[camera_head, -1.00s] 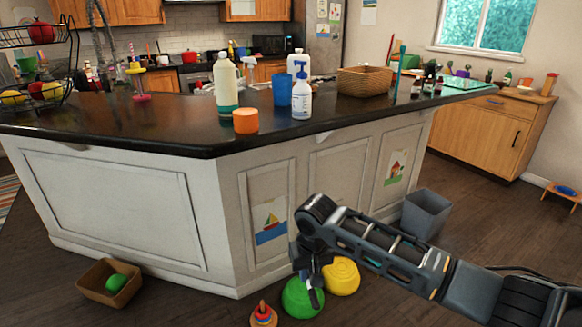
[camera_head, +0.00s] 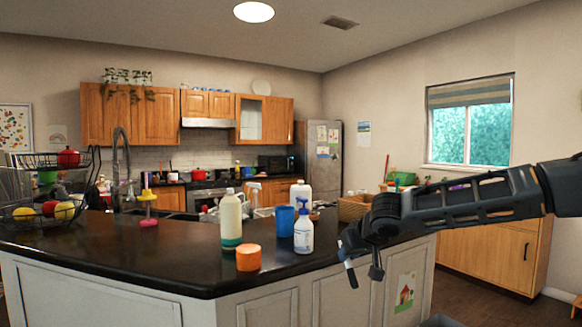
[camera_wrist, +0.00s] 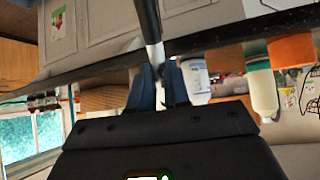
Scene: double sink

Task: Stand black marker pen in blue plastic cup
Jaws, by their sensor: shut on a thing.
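The blue plastic cup (camera_head: 285,221) stands upright on the dark counter, just left of and partly behind a white spray bottle (camera_head: 304,232). My gripper (camera_head: 360,265) is at the counter's front edge, right of the bottle and apart from the cup. It is shut on the black marker pen (camera_wrist: 147,18), which also shows as a short light and dark stick in the head view (camera_head: 350,273). In the wrist view my fingers (camera_wrist: 160,85) close around the pen's pale part, with its black length reaching past them. I cannot make out the cup in the wrist view.
An orange cup (camera_head: 248,257) and a tall pale bottle (camera_head: 231,219) stand left of the spray bottle. A white bottle (camera_head: 300,193) is behind the cup and a wicker basket (camera_head: 355,207) is behind my gripper. The counter's front left is clear.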

